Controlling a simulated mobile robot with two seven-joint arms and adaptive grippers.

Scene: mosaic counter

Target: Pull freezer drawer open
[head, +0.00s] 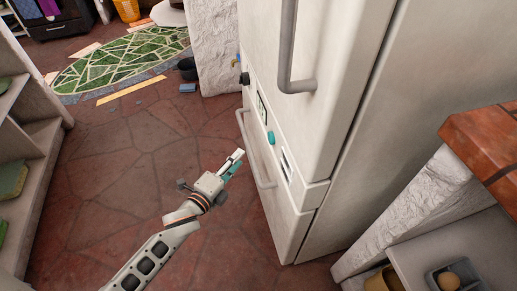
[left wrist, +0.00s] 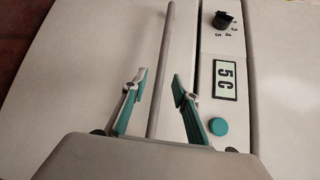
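The freezer drawer (head: 285,218) is the pale lower front of the tall fridge-freezer in the head view, and it looks closed. Its long grey bar handle (head: 256,153) runs along the drawer front. My left gripper (head: 235,163) is beside the handle, with its teal-lined fingers pointing toward the drawer. In the left wrist view the handle (left wrist: 162,60) runs between the two spread fingers of my left gripper (left wrist: 159,88), with a gap on each side. The gripper is open. My right gripper is not in view.
The upper fridge door has its own grey handle (head: 287,55). A control strip with a knob (left wrist: 222,20), a 5C display (left wrist: 226,80) and a teal button (left wrist: 218,126) borders the drawer. Shelves (head: 35,150) stand left; a brick-topped counter (head: 487,142) stands right. The stone floor before the drawer is clear.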

